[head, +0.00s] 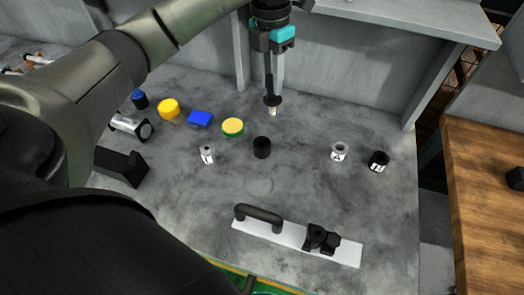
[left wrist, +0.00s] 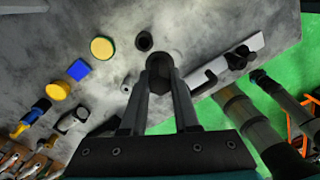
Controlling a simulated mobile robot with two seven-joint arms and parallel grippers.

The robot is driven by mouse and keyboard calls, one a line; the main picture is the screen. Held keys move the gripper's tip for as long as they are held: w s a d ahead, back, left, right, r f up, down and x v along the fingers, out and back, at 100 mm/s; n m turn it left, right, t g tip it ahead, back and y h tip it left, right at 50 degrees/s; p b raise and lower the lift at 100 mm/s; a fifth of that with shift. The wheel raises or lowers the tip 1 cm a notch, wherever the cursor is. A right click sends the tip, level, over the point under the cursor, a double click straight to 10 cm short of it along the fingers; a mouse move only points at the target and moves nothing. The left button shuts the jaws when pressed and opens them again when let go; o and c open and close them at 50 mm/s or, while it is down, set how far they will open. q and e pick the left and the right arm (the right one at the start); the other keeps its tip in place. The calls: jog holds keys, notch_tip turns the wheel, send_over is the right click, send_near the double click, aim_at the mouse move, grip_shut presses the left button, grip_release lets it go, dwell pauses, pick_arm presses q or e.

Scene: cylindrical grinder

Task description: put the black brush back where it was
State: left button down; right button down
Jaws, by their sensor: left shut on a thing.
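My left gripper (head: 273,88) hangs above the back middle of the grey table and points down. It is shut on the black brush (head: 272,101), whose pale tip points down. In the left wrist view the fingers (left wrist: 161,72) close on a dark round end of the brush (left wrist: 160,62). A small black cup-like holder (head: 262,147) stands on the table, nearer the front than the brush; it also shows in the left wrist view (left wrist: 144,41). The brush is apart from this holder. I cannot tell its exact height above the table. My right gripper is not in view.
A small labelled white container (head: 207,155) stands left of the holder; a clear one (head: 339,151) and a black one (head: 378,161) stand right. A yellow-green disc (head: 233,127) and blue block (head: 199,118) are nearby. A white plate with black handle (head: 297,243) lies in front.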

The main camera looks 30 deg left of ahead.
pick_arm(q)
notch_tip(320, 180, down, 17)
jog(key=a+b, duration=0.3)
jog(key=b, duration=0.1)
jog(key=shift+w+f+y, duration=0.2)
jog(key=shift+w+y, duration=0.1)
jog(key=shift+y, duration=0.1)
jog(key=shift+f, duration=0.1)
jog(key=shift+f+b, duration=0.3)
jog(key=shift+f, duration=0.1)
jog(key=c, duration=0.7)
grip_release()
jog(key=shift+o, duration=0.2)
jog(key=shift+r, duration=0.1)
notch_tip(320, 180, up, 13)
jog(key=p, duration=0.2)
